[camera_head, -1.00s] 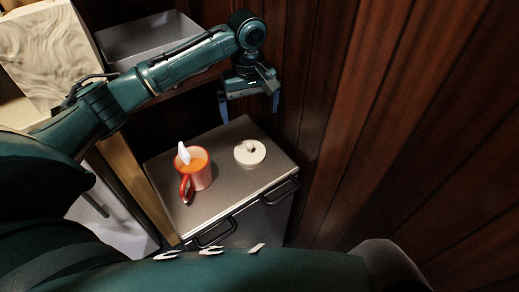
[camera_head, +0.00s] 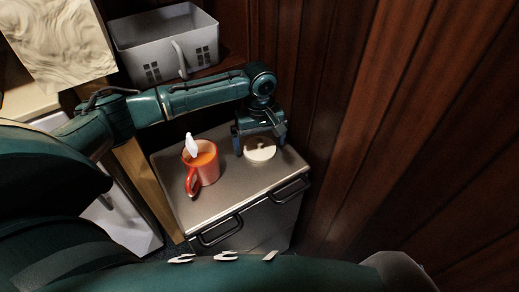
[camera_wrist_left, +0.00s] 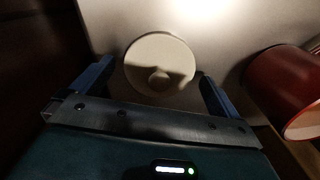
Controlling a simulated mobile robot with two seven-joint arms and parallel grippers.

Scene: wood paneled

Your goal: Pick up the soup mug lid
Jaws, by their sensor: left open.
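The soup mug lid (camera_head: 261,151) is a round cream disc with a small knob, lying on the grey metal cabinet top. It also shows in the left wrist view (camera_wrist_left: 158,52), with a shadow across it. My left gripper (camera_head: 261,146) is open above the lid, its blue fingers to either side of it. In the left wrist view the lid appears between and just beyond the fingertips (camera_wrist_left: 152,72), and nothing is held. The red-orange mug (camera_head: 206,172) stands left of the lid with a white object sticking out. My right gripper is not seen.
The grey cabinet (camera_head: 225,193) has dark handles on its front. A grey basket (camera_head: 160,52) stands behind, near my left arm. A dark wood panel wall (camera_head: 345,130) rises close on the right. The mug (camera_wrist_left: 283,82) is right of the gripper in the left wrist view.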

